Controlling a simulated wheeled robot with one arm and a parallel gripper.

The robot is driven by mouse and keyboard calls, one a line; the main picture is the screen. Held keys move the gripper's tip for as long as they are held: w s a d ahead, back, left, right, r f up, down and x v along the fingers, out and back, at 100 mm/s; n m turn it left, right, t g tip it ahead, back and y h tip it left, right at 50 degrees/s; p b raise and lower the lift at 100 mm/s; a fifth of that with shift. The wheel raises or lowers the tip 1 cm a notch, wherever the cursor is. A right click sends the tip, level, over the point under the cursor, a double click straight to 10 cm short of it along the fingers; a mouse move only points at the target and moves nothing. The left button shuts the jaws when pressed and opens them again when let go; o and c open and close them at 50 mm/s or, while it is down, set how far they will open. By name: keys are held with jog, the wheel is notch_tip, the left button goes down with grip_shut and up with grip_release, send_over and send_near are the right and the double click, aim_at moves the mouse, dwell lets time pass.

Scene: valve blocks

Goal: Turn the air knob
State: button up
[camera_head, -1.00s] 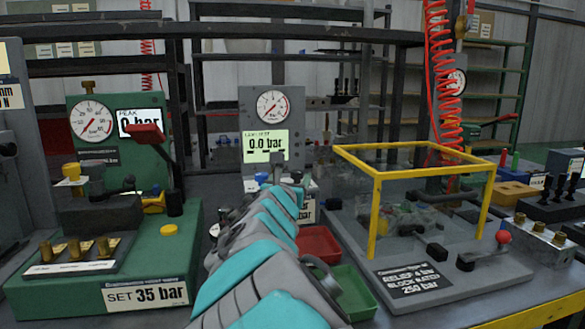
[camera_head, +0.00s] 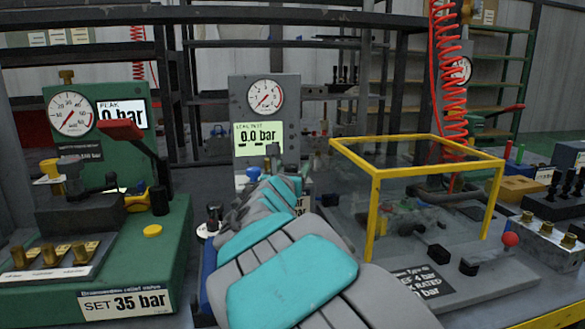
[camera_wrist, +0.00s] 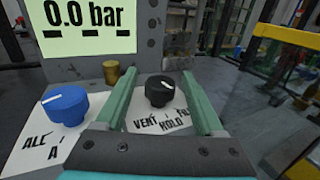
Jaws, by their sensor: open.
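A black round knob (camera_wrist: 159,91) with a white pointer line stands on a white plate marked "VENT" and "HOLD" in the wrist view; a third word is partly hidden. My gripper (camera_wrist: 158,76) is open, with one green finger on each side of this knob and a visible gap to both. A blue knob (camera_wrist: 65,104) with a white line stands left of the fingers on a plate reading "ALL" and "A". The leak test panel (camera_head: 264,105) above reads 0.0 bar. In the head view my arm hides the black knob and most of my gripper.
A brass fitting (camera_wrist: 111,72) stands behind the knobs. A yellow-framed clear guard (camera_head: 375,205) stands to the right. A green test stand (camera_head: 150,250) with a red lever (camera_head: 121,130) stands to the left. A red coiled hose (camera_head: 452,95) hangs behind the guard.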

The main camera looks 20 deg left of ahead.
grip_shut()
dwell(0.5)
